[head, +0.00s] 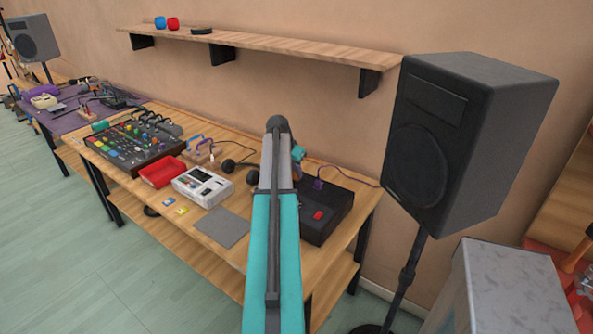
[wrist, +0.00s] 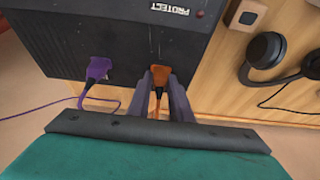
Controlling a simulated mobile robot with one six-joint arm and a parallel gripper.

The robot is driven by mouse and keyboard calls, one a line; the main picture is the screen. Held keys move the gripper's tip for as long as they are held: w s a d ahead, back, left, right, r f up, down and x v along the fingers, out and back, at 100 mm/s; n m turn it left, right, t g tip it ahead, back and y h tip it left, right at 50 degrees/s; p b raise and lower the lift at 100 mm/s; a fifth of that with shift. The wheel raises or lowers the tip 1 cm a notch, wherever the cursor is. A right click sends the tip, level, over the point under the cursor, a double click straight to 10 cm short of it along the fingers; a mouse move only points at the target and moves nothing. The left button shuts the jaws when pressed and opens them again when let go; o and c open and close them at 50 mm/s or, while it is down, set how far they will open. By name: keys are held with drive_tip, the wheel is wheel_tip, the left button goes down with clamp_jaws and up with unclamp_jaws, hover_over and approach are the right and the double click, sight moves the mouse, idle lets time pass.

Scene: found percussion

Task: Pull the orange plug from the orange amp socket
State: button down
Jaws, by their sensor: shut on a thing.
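The amp is a black box with a PROTECT label; it fills the upper left of the wrist view (wrist: 125,30) and stands on the bench in the head view (head: 336,202). The orange plug (wrist: 159,76) is at the amp's near face, with its orange cord running back toward me. My gripper (wrist: 160,73) is shut on the orange plug, one finger on each side. The orange socket is hidden behind the plug, so I cannot tell how deep the plug sits. In the head view my arm covers the orange plug and the fingers.
A purple plug (wrist: 99,69) with a purple cord is in the amp, left of my fingers. Black headphones (wrist: 265,52) lie to the right. A large speaker (head: 450,140) on a stand is right of the bench. A shelf (head: 270,44) runs above.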

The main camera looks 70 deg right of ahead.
drive_tip(key=shift+r+p, duration=0.5)
drive_tip(key=shift+r, duration=0.55)
drive_tip(key=shift+r, duration=0.15)
idle(0.5)
drive_tip(key=shift+r+p, duration=0.75)
drive_tip(key=shift+r, duration=0.7)
